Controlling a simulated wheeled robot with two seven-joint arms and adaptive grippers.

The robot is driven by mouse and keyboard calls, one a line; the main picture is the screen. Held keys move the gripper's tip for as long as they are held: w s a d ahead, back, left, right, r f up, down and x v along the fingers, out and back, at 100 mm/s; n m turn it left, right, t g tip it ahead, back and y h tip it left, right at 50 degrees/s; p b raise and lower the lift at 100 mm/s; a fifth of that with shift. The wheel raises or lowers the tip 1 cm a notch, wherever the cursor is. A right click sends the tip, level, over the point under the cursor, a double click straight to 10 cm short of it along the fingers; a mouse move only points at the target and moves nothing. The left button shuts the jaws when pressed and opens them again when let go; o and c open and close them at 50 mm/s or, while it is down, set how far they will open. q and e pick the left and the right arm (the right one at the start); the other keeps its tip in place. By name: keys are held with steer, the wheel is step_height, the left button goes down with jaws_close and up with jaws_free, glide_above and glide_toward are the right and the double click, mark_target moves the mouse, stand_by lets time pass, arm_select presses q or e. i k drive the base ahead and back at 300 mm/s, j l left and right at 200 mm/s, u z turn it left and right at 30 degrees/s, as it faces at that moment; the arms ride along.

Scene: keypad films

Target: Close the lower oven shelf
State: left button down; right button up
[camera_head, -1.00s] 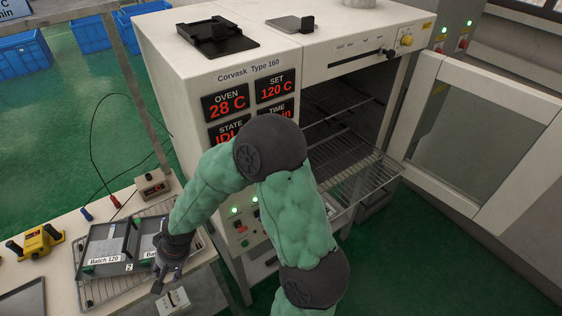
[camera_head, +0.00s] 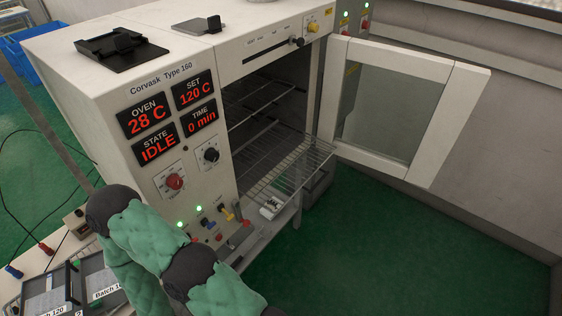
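The oven (camera_head: 112,85) stands at centre left with its door (camera_head: 452,125) swung wide open to the right. The lower oven shelf (camera_head: 300,165), a wire rack, sticks out of the opening past the oven front. It looks empty. Another wire rack (camera_head: 262,108) is higher inside the dark chamber. One of my green padded arms bends across the lower left, in front of the lower control panel. Neither of my grippers shows in the picture.
Trays with batch labels (camera_head: 45,290) lie on the table at the lower left, partly behind my arm. A small white item (camera_head: 270,207) shows below the shelf's near edge. A black holder (camera_head: 122,48) sits on the oven top. Green floor (camera_head: 400,245) is clear at right.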

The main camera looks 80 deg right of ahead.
mark_target(310, 191)
steer(key=z, duration=0.45)
steer(key=i+j+z, duration=0.1)
steer(key=z, duration=0.35)
steer(key=i+j+z, duration=0.1)
steer(key=z, duration=0.35)
steer(key=j+z, duration=0.1)
steer(key=z, duration=0.35)
